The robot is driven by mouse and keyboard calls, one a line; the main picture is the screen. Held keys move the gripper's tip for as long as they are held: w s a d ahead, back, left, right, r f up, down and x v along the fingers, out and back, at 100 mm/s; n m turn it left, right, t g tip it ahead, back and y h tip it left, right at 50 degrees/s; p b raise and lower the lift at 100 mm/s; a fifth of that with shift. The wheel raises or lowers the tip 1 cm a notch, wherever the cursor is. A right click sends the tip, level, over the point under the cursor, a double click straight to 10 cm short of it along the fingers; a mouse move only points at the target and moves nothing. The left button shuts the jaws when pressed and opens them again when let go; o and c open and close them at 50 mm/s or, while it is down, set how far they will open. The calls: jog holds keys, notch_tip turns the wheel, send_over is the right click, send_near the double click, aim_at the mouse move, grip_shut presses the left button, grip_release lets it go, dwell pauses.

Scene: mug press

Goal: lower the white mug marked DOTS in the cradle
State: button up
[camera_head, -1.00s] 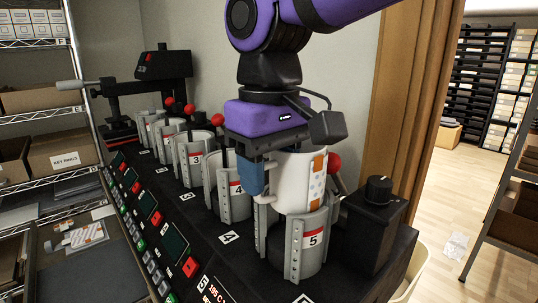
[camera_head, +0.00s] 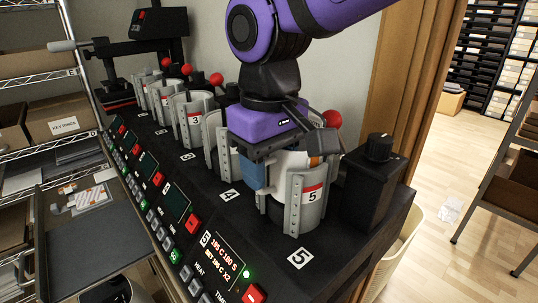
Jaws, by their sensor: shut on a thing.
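The white mug (camera_head: 287,161) with an orange patch on its right side is mostly sunk inside cradle 5. Only its upper part shows above the cradle; the rest is hidden by the cradle wall and my gripper. The marking DOTS cannot be read. Cradle 5 (camera_head: 309,207) is a grey cylinder with a red-edged label, standing upright at the right end of the press. My gripper (camera_head: 262,172) is purple and black with blue finger pads. It is shut on the mug at its left side, directly above and beside the cradle.
Other cradles, such as cradle 3 (camera_head: 193,120), stand in a row to the left with red-knobbed levers. A black box with a knob (camera_head: 372,185) stands close on the right. The control panel (camera_head: 220,255) runs along the front. A heat press (camera_head: 135,60) stands at the back left.

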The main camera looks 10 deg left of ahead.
jog(key=shift+f, duration=0.1)
jog(key=o, duration=1.2)
notch_tip(320, 180, up, 11)
jog(key=shift+f, duration=0.1)
